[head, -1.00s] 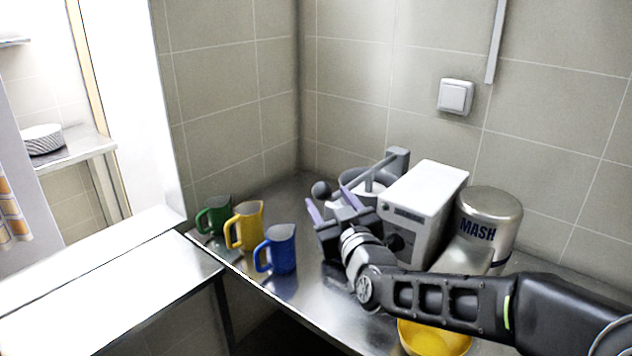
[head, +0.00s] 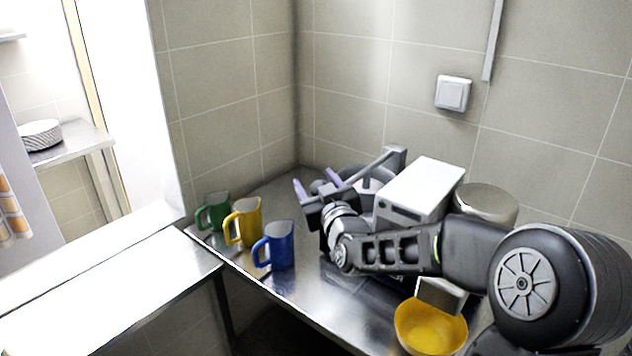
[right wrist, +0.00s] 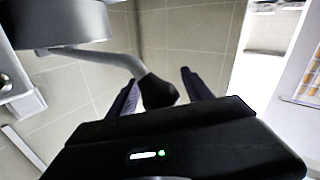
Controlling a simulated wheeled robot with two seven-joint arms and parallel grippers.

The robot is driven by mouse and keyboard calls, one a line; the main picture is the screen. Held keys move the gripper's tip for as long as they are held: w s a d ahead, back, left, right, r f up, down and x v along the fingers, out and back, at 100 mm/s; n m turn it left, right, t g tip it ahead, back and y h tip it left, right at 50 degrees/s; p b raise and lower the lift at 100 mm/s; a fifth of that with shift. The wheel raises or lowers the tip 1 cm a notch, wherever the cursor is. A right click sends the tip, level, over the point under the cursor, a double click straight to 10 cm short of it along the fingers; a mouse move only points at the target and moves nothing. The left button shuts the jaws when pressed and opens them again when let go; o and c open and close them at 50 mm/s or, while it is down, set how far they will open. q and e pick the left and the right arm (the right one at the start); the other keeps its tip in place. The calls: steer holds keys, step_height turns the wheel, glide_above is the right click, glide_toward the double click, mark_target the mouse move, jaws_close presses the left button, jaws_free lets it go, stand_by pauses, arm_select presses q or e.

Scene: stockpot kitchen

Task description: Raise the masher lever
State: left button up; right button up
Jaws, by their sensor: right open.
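The grey masher lever (head: 372,163) slopes down to the left from its pivot beside the white machine box (head: 422,188). In the right wrist view the lever (right wrist: 125,62) ends in a black knob (right wrist: 158,92). My right gripper (head: 317,184) is open at the lever's free end, its purple-grey fingers pointing up and to the left. In the right wrist view the knob lies between the two fingers of the gripper (right wrist: 160,92), closer to the left one. I cannot tell whether it touches. In the head view the gripper partly hides the knob. My left gripper is out of view.
Green (head: 217,212), yellow (head: 245,224) and blue (head: 276,245) jugs stand left of my gripper on the steel counter (head: 310,290). A yellow bowl (head: 432,328) is at the front. A metal canister (head: 487,203) stands right of the box, partly behind my arm.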

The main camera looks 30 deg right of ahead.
steer(key=shift+c, duration=0.6)
jaws_close()
stand_by(0.3)
